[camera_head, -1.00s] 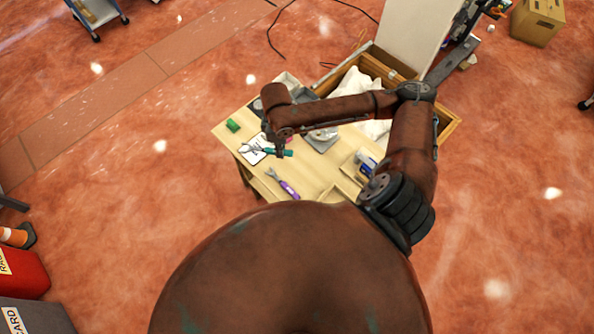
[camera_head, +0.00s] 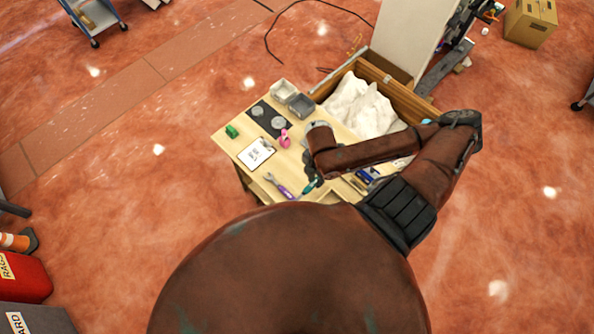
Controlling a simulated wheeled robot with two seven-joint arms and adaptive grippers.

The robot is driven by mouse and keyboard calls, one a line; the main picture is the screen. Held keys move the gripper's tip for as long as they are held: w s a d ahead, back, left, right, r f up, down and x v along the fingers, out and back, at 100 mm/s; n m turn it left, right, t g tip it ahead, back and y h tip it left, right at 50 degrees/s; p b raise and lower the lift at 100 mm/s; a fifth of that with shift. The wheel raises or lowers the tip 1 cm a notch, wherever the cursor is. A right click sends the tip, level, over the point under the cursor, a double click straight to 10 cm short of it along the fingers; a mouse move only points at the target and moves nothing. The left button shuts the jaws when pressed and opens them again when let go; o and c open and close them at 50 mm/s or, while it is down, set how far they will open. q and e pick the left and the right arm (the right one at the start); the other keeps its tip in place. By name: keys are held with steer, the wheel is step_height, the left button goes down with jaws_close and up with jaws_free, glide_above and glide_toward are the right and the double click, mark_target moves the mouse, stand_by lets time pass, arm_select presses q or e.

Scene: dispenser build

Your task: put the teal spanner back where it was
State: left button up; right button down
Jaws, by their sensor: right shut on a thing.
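My right gripper (camera_head: 311,181) is shut on the teal spanner (camera_head: 308,188), over the front part of the wooden table (camera_head: 228,142). Only a bit of the teal handle shows below the fingers. The rest of the spanner is hidden by my gripper and arm, and I cannot tell whether it touches the table. A purple-handled spanner (camera_head: 284,191) lies on the table just left of it. My left gripper is not in view.
A clipboard (camera_head: 256,153), a green block (camera_head: 232,131) and a pink bottle (camera_head: 285,138) are on the table. Grey bins (camera_head: 301,104) stand at the back. A wooden crate (camera_head: 412,105) with white cloth (camera_head: 362,105) is behind. Blue items (camera_head: 365,175) lie right of the gripper.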

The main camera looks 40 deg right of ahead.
steer(key=w+d+f, duration=0.1)
steer(key=w+f, duration=0.2)
steer(key=w, duration=0.1)
steer(key=w+d+f, duration=0.2)
steer(key=w+f, duration=0.1)
steer(key=w, duration=0.1)
steer(key=w+d+f, duration=0.1)
steer(key=w+f, duration=0.2)
steer(key=w, duration=0.1)
steer(key=shift+d, duration=0.4)
steer(key=shift+w+f, duration=0.1)
steer(key=shift+f, duration=0.1)
steer(key=shift+d+f, duration=0.1)
steer(key=shift+f, duration=1.55)
steer(key=shift+w+f, duration=0.1)
steer(key=shift+f, duration=0.3)
steer(key=shift+f, duration=0.2)
steer(key=c, duration=1.8)
jaws_free()
